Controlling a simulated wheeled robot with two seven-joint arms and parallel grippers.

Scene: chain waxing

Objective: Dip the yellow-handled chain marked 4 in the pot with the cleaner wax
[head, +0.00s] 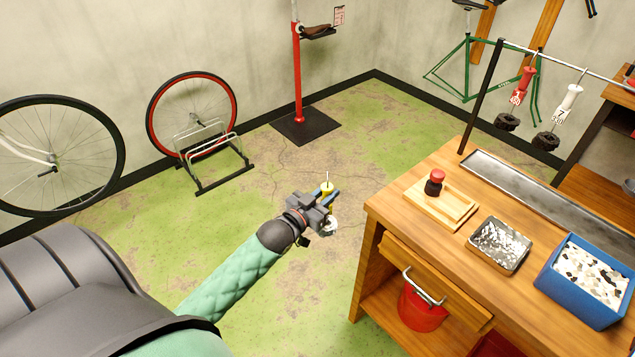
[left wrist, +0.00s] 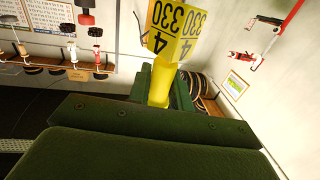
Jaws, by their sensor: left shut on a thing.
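My left gripper (head: 327,194) is shut on the yellow handle (head: 327,187) and holds it above the open floor, left of the workbench. In the left wrist view the yellow handle (left wrist: 160,85) stands between the jaws, with a yellow tag (left wrist: 176,30) reading 330 and 4. A thin hook sticks up from the handle in the head view. The chain below is mostly hidden by the gripper. No pot of wax can be made out in either view. My right gripper is not in view.
The wooden workbench (head: 413,184) carries a wooden tray with a red-capped bottle (head: 434,183), a metal tray (head: 499,245) and a blue bin (head: 541,281). Red-handled (head: 522,87) and white-handled (head: 567,103) chains hang from a rail. A red bucket (head: 420,309) sits under the bench's drawer.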

